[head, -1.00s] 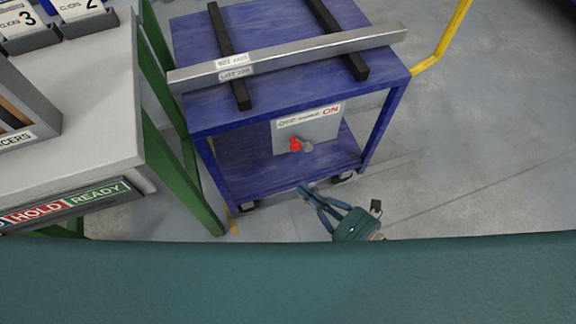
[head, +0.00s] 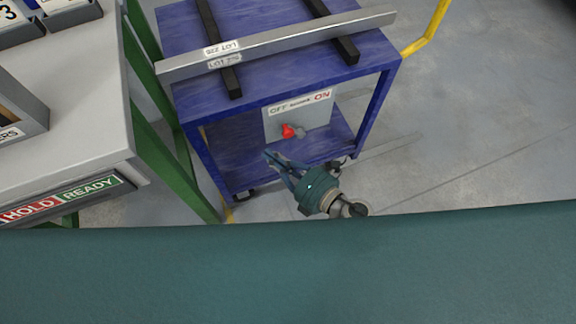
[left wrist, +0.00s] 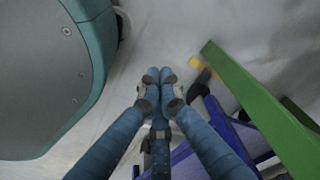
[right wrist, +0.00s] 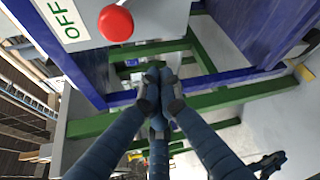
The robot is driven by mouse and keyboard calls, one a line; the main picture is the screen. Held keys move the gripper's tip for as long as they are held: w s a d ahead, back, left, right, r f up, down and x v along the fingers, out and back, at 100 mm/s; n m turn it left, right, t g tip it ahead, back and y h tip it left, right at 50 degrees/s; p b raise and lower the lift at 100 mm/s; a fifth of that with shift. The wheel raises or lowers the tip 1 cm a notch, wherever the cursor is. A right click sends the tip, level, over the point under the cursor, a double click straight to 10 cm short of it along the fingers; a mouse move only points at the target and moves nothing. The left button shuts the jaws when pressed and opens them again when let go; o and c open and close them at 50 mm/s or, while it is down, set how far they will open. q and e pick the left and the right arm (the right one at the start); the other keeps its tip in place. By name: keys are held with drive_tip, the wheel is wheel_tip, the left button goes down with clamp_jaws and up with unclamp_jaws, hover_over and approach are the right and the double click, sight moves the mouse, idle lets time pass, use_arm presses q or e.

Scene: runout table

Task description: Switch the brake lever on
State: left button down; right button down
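The brake lever has a red knob (head: 288,131) and a grey pivot on a grey panel (head: 272,126) on the blue cart. The panel label reads OFF at left and ON at right. The knob lies left of the pivot, on the OFF side. My right gripper (head: 270,156) is below and slightly left of the knob, apart from it. In the right wrist view the red knob (right wrist: 115,23) is above and left of my shut, empty fingertips (right wrist: 156,78). My left gripper (left wrist: 156,76) is shut and empty, away from the panel; the head view does not show it.
The blue cart (head: 285,83) carries black bars and a long metal bar (head: 300,39) that overhangs both sides. A grey table (head: 95,110) with green legs stands close on the left. A yellow rail (head: 425,40) is at the right. The floor at right is clear.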

use_arm(q)
drive_tip(key=shift+s+f+p, duration=0.3)
drive_tip(key=shift+s+f, duration=0.2)
drive_tip(key=shift+f, duration=0.1)
use_arm(e)
drive_tip(key=d, duration=0.1)
drive_tip(key=w+d+r, duration=0.1)
drive_tip(key=d, duration=0.1)
drive_tip(key=shift+w+d+r, duration=0.2)
drive_tip(key=shift+w+r, duration=0.1)
drive_tip(key=shift+r, duration=0.05)
drive_tip(key=shift+d+r, duration=0.1)
